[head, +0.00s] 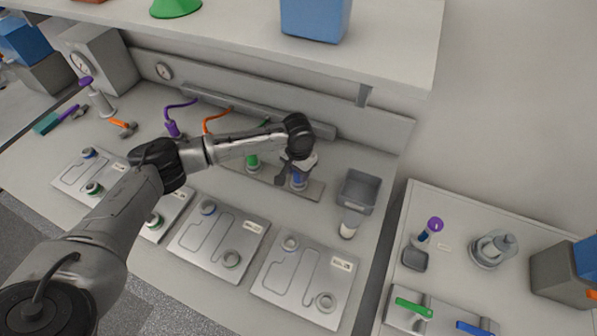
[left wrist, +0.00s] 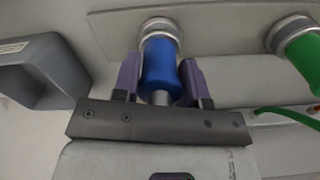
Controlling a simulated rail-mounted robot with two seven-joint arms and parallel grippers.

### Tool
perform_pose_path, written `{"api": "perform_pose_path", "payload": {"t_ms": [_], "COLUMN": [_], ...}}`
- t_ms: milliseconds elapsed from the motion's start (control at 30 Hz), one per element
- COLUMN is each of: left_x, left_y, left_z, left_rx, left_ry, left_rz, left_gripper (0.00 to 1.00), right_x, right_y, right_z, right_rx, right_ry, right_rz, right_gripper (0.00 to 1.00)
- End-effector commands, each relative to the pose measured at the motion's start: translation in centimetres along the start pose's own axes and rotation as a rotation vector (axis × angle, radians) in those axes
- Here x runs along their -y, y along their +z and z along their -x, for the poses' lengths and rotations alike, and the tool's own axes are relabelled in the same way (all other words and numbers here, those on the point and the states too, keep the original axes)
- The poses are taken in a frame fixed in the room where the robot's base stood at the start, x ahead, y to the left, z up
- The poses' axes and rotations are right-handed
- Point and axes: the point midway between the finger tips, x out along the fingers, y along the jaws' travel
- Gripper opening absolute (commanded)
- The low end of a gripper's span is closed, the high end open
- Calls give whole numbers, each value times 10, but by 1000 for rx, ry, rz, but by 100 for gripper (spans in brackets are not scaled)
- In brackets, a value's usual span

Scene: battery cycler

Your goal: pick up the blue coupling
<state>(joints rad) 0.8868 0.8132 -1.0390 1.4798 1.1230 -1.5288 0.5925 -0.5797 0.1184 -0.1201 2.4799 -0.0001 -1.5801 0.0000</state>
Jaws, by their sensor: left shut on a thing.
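The blue coupling (left wrist: 161,66) is between the two purple fingers of my left gripper (left wrist: 160,76), which is shut on it. Its far end meets a silver ring (left wrist: 163,27) on a grey strip in the left wrist view. In the head view the blue coupling (head: 298,178) shows at the right part of the grey strip (head: 314,190), below my left gripper (head: 292,178), partly hidden by it. My right gripper is not in view.
A green coupling (left wrist: 304,49) with a hose stands beside it; it also shows in the head view (head: 252,161). A grey bin (head: 356,191) is to the right. Several flat plates (head: 219,238) lie in front. A shelf (head: 330,62) overhangs the back.

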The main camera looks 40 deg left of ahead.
Motion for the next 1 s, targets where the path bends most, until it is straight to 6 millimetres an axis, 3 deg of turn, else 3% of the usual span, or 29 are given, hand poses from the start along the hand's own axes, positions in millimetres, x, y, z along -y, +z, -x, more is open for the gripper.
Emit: {"api": "perform_pose_path", "payload": {"t_ms": [267, 467, 800, 1000], "left_x": [0, 0, -65, -94], "left_y": [-1, -1, 9, 13], "left_z": [13, 42, 81, 98], "left_rx": [-2, -3, -3, -2], "left_ry": [1, 1, 4, 2], "left_rz": [0, 1, -5, -3], "left_gripper": [11, 11, 11, 11], "right_x": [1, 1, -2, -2], "right_y": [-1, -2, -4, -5], "right_z": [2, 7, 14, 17], "right_rx": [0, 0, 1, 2], "right_ry": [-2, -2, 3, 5], "right_rz": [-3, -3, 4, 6], "right_gripper": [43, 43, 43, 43]}}
